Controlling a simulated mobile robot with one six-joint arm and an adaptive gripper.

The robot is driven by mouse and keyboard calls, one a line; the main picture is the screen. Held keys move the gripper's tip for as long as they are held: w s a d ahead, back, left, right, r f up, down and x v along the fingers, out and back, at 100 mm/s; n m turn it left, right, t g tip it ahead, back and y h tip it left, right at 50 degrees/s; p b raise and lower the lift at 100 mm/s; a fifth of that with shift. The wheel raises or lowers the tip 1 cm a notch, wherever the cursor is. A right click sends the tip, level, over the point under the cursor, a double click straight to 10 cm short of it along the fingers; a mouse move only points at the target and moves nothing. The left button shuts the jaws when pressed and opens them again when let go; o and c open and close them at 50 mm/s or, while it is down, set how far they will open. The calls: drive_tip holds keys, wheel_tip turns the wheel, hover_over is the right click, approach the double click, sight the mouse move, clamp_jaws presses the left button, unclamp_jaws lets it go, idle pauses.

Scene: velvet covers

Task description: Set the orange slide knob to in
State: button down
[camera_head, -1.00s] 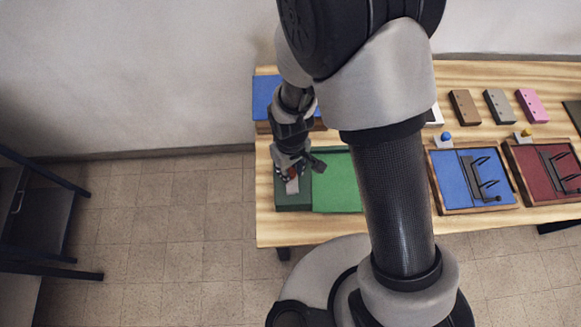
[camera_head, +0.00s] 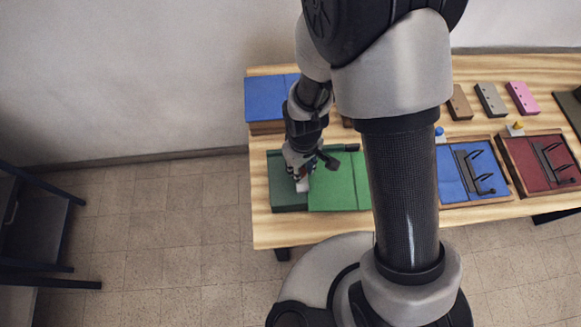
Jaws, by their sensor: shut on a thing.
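A green unit (camera_head: 337,190) lies at the left end of the wooden table, with a darker green section on its left. My gripper (camera_head: 301,181) is low over that dark section, near its border with the brighter green panel. It is shut on a small part there, which I take to be the slide knob. The fingers hide most of it, and no orange can be made out clearly. A pale grey piece (camera_head: 303,187) shows just below the fingertips.
A blue-topped box (camera_head: 268,98) stands behind the green unit. To the right are a blue panel (camera_head: 451,181) and a dark red panel (camera_head: 529,172), each with black brackets. Small blocks, including a pink one (camera_head: 522,97), lie at the back. My arm hides the table's middle.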

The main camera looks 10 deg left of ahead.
sight(302, 171)
drive_tip(key=c, duration=1.2)
unclamp_jaws()
drive_tip(key=shift+a, duration=0.1)
drive_tip(key=shift+c, duration=0.2)
wheel_tip(302, 171, up, 12)
drive_tip(key=s+d+r+m+t+b, duration=0.15)
drive_tip(key=d+r+m, duration=0.25)
drive_tip(key=d+r, duration=0.5)
drive_tip(key=s+d+r+m+t+b, duration=0.1)
drive_tip(key=s+d+r+m+t, duration=0.2)
drive_tip(key=s+d+r+m, duration=0.2)
drive_tip(key=s+d+r, duration=0.2)
drive_tip(key=s+r, duration=0.1)
drive_tip(key=s, duration=0.1)
drive_tip(key=shift+d, duration=0.15)
